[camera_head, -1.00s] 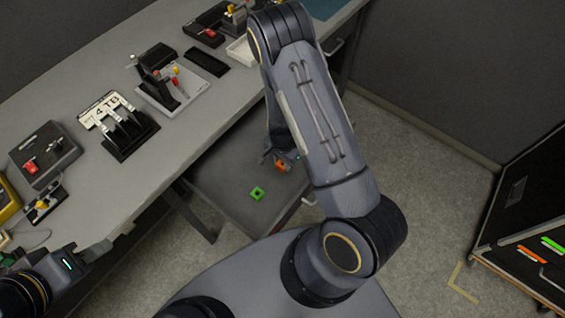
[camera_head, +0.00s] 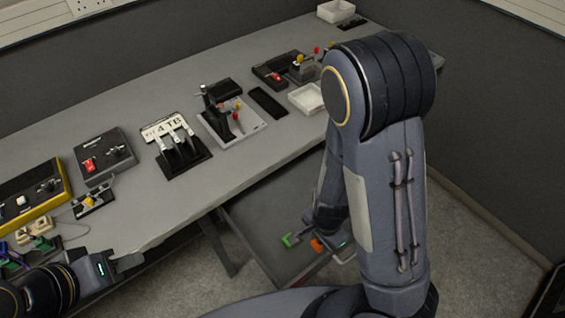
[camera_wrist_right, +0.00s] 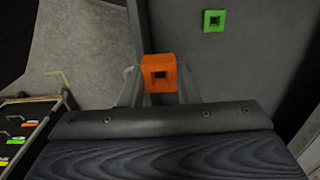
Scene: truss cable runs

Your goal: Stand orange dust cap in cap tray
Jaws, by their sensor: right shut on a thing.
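The orange dust cap (camera_wrist_right: 160,74), a square block with a square hole, sits between the two fingers of my right gripper (camera_wrist_right: 159,88), which is shut on it. In the head view the orange cap (camera_head: 317,245) and my right gripper (camera_head: 326,240) are low, beyond the bench's front edge, over a grey tray-like surface (camera_head: 262,238). My arm hides part of them. A small white open tray (camera_head: 306,98) stands on the bench; I cannot tell whether it is the cap tray. My left gripper (camera_head: 128,262) is by the bench's near left edge; its jaw opening is unclear.
A green square cap (camera_head: 290,240) lies on the grey surface, apart from the orange one; it also shows in the right wrist view (camera_wrist_right: 214,21). The bench (camera_head: 100,137) carries several devices, including a switch stand labelled 4 TB (camera_head: 180,145). Another white tray (camera_head: 335,11) stands far back.

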